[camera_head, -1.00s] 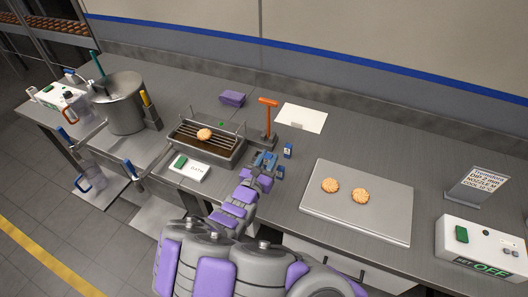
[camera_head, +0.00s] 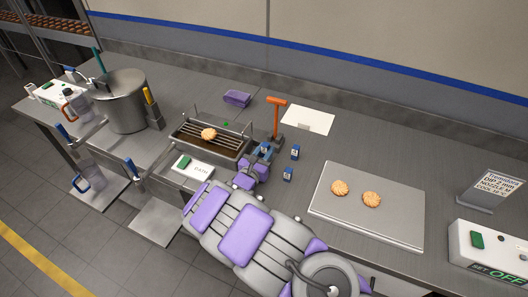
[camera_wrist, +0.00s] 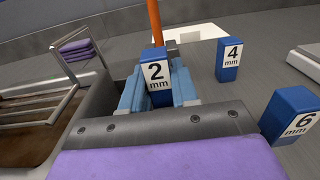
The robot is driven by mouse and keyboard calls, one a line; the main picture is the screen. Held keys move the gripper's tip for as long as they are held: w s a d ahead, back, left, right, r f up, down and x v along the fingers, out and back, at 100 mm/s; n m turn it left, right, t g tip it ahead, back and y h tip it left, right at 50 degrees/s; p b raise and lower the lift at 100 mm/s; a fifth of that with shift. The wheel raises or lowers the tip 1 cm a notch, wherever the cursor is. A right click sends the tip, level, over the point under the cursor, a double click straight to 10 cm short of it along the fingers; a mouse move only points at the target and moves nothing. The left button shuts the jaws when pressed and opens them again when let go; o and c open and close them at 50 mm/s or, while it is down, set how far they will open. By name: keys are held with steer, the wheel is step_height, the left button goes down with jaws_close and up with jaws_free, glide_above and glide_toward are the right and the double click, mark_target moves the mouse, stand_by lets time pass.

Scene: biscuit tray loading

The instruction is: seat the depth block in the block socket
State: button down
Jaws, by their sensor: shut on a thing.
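My gripper (camera_head: 262,151) is shut on a blue depth block marked "2 mm" (camera_wrist: 157,73). In the wrist view the block stands upright between the two light blue fingers (camera_wrist: 158,86), its label facing the camera. The block's lower end is hidden, so I cannot tell whether it touches anything. In the head view my gripper is at the right end of the dip bath (camera_head: 212,151), close to the foot of the orange-handled post (camera_head: 276,120). I cannot make out the block socket; my gripper may cover it.
Blue blocks marked "4 mm" (camera_wrist: 231,60) and "6 mm" (camera_wrist: 291,115) stand right of my gripper. A biscuit (camera_head: 208,134) lies on the bath's rack. A tray (camera_head: 322,205) with two biscuits is at right. A purple stack (camera_head: 237,98) and white sheet (camera_head: 308,120) lie behind.

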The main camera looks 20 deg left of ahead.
steer(key=c, duration=1.3)
jaws_free()
steer(key=shift+a+r, duration=0.1)
steer(key=shift+a, duration=0.25)
steer(key=o, duration=0.5)
steer(key=shift+s+d+r, duration=0.1)
steer(key=shift+d+r, duration=0.1)
steer(key=shift+d, duration=0.3)
steer(key=shift+c, duration=0.2)
steer(key=shift+s+a, duration=0.2)
steer(key=shift+s, duration=0.1)
steer(key=s+p, duration=0.1)
steer(key=s, duration=0.2)
steer(key=s+p, duration=0.1)
steer(key=s, duration=0.7)
steer(key=shift+s+a+p, duration=0.15)
steer(key=shift+a+p, duration=0.25)
